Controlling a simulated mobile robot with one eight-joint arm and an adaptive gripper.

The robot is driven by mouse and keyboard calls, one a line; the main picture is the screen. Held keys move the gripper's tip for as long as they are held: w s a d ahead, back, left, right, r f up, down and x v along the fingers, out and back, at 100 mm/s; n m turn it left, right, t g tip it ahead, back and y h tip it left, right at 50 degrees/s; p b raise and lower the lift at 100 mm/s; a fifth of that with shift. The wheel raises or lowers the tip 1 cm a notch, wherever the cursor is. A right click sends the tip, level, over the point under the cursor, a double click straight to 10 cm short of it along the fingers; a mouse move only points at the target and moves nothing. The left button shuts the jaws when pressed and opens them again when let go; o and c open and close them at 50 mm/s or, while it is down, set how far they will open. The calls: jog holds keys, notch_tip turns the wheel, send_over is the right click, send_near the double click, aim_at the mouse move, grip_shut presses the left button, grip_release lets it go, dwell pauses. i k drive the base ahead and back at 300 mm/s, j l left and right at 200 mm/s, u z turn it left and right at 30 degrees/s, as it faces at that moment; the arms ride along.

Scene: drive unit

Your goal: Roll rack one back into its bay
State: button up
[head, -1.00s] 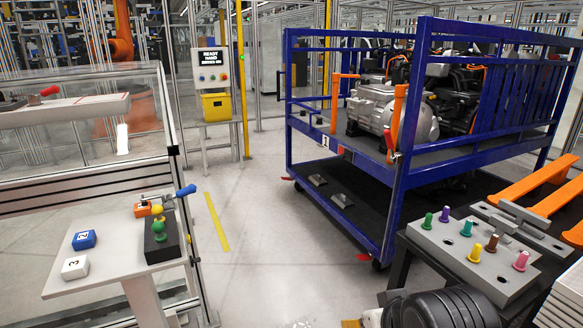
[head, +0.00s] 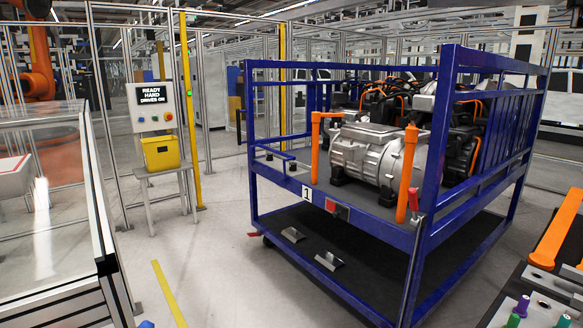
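Rack one, a blue-framed rack (head: 424,240), stands right of centre in the head view. A white tag with a "1" (head: 307,193) is on its front beam. Its upper deck carries a silver and black drive unit (head: 378,152). Two orange upright handles rise at its near side, one at the left (head: 316,145) and one at the right (head: 408,175). Two small metal plates (head: 330,261) lie on the black surface low in the rack. A red pedal-like part (head: 253,235) shows by its lower left corner. I cannot tell where the bay's bounds are. My gripper is not in view.
A control panel reading "READY" (head: 155,108) stands over a yellow box (head: 161,153) at left. A glass-walled bench (head: 45,215) fills the left edge. A yellow floor line (head: 168,290) runs between. A fixture with pegs (head: 522,306) is bottom right. Grey floor left of the rack is clear.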

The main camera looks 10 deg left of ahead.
aim_at(396, 272)
jog(key=i+j+u, duration=0.35)
jog(key=i, duration=0.15)
jog(key=i+j+u, duration=0.2)
jog(key=i+u, duration=0.15)
jog(key=i, duration=0.2)
jog(key=i+u, duration=0.35)
jog(key=i, duration=0.15)
jog(key=i+j, duration=0.05)
